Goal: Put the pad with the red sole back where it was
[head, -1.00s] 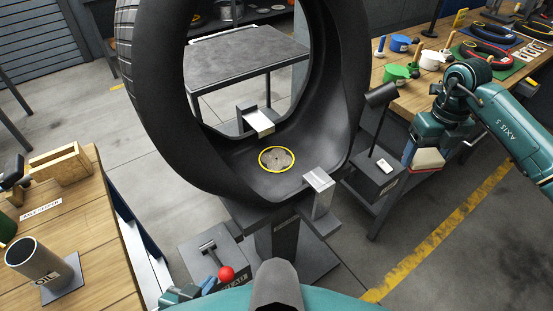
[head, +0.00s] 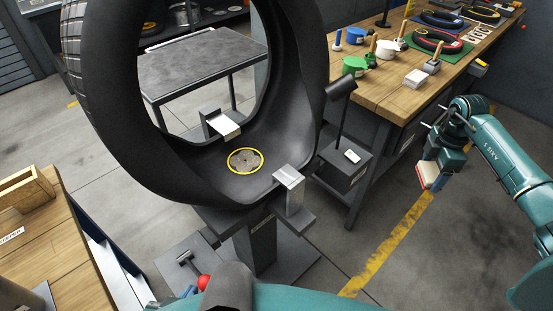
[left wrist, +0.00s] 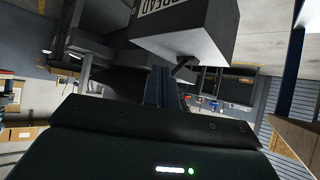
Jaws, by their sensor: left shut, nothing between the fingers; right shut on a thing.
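My right gripper (head: 440,160) is at the right of the head view, shut on a pale block-like pad (head: 430,176). The pad hangs in the air over the floor, clear of the workbench's near edge. My left gripper (left wrist: 166,85) shows in the left wrist view as two dark fingers close together, shut and empty, below a grey box with lettering. In the head view it is mostly hidden at the bottom edge.
The wooden workbench (head: 372,88) carries a white stack (head: 415,79), a small handled block (head: 432,67), coloured pots and mats with rings. A large tyre (head: 100,120) with a yellow-ringed patch (head: 245,160) stands left of centre. A lamp stand (head: 340,118) is beside it.

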